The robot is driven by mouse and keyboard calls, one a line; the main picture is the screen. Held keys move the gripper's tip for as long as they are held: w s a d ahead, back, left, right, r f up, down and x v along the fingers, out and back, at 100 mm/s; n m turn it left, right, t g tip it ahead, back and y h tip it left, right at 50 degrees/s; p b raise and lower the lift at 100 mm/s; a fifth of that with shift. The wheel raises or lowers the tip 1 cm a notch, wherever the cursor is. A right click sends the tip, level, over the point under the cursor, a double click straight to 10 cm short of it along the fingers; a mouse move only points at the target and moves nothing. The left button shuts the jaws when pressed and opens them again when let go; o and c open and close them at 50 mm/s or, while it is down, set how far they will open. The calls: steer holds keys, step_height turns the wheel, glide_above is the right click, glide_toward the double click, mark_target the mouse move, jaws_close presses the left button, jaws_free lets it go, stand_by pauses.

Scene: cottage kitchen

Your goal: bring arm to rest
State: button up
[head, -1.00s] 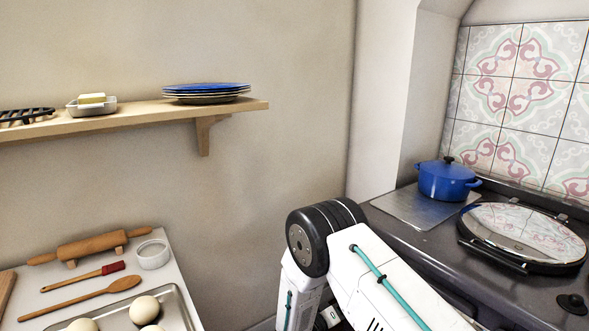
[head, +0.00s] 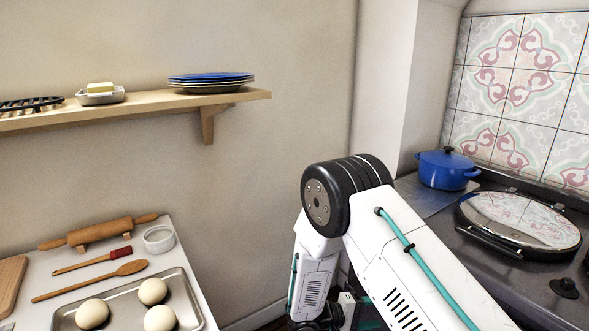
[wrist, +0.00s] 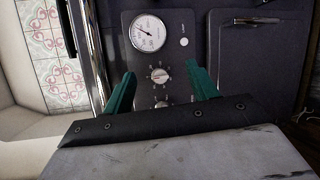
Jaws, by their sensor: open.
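My gripper (wrist: 161,85) shows in the wrist view as two green fingers set wide apart, with nothing between them. Behind the fingers is the dark front of the range cooker (wrist: 190,45), with a round dial and knobs. I cannot tell the exact distance to it. In the head view my arm is folded at the elbow in the lower middle. The gripper's fingers cannot be made out there.
A worktop at lower left holds a baking tray (head: 124,304) with dough balls, a rolling pin (head: 98,231), a wooden spoon (head: 90,281) and a white ramekin (head: 159,239). A wall shelf (head: 120,113) holds blue plates (head: 211,79). A blue pot (head: 446,170) stands on the cooker.

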steer(key=s+d+r+m+y, duration=0.2)
steer(key=s+r+y, duration=0.6)
steer(key=s+r, duration=0.7)
steer(key=s+d+r+m+g+y, duration=0.1)
steer(key=s+r+y, duration=0.6)
steer(key=s+r, duration=0.8)
step_height(320, 180, up, 5)
steer(key=shift+s+d+r+m+g+y, duration=0.2)
steer(key=shift+s+d+m+g+y, duration=0.15)
steer(key=shift+d+m, duration=0.55)
